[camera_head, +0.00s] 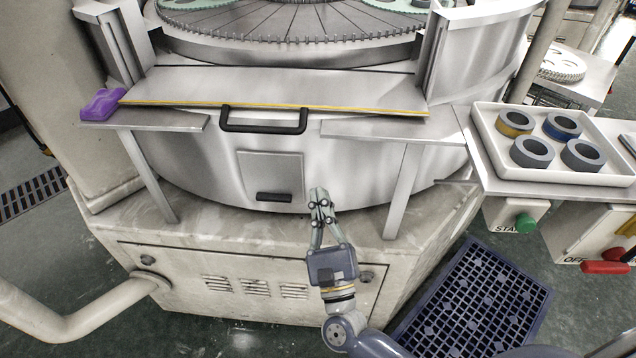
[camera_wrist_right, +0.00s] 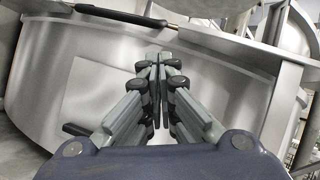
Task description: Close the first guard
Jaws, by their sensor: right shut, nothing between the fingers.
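The guard (camera_head: 270,87) is a pale metal panel with a yellow-edged front rim, lying low across the front of the lapping machine between two uprights. Its black bar handle (camera_head: 263,121) hangs at the front edge, and part of it shows in the wrist view (camera_wrist_right: 122,15). My right gripper (camera_head: 319,193) is shut and empty in front of the machine's curved front wall, below and to the right of the handle and apart from it. In the wrist view its fingertips (camera_wrist_right: 158,56) meet just below the panel edge. My left gripper is not in view.
A toothed lapping ring (camera_head: 290,40) lies behind the guard. A purple cloth-like item (camera_head: 101,104) sits on the left ledge. A white tray (camera_head: 480,125) with several rings stands right, above a green start button (camera_head: 525,222) and a red control (camera_head: 605,267). A blue grid mat (camera_head: 470,310) lies on the floor.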

